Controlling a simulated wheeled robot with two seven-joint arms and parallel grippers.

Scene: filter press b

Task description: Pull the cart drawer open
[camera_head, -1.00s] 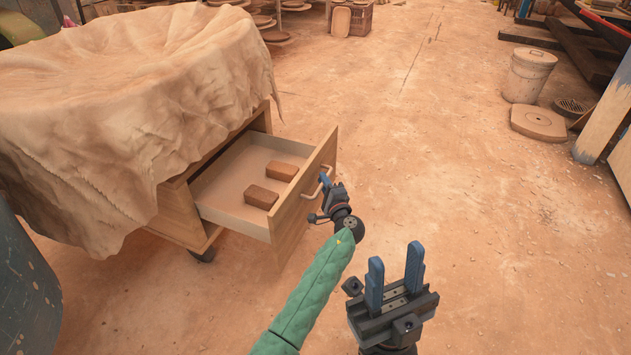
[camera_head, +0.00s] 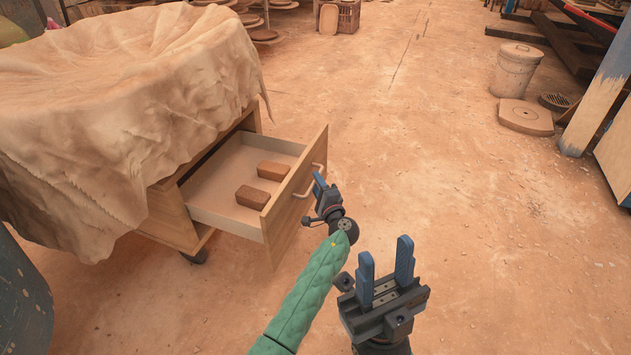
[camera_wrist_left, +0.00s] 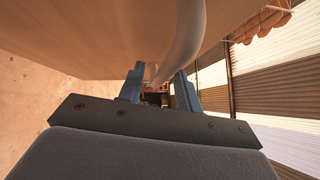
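The cart drawer (camera_head: 283,205) stands pulled out from the wooden cart (camera_head: 172,216), its inside showing. Its pale curved handle (camera_head: 310,181) is on the front panel. My left gripper (camera_head: 319,186) is right beside the handle. In the left wrist view, the blue fingers (camera_wrist_left: 160,88) of my left gripper are apart, and the handle (camera_wrist_left: 187,40) runs down toward the gap between them. Contact with it cannot be made out. My right gripper (camera_head: 385,272) is open and empty, over the floor at the lower middle.
Two brown blocks (camera_head: 253,197) (camera_head: 273,171) lie in the drawer. A tan cloth (camera_head: 130,100) drapes over the cart. A lidded bucket (camera_head: 515,72) and a round-topped slab (camera_head: 525,117) are at the upper right.

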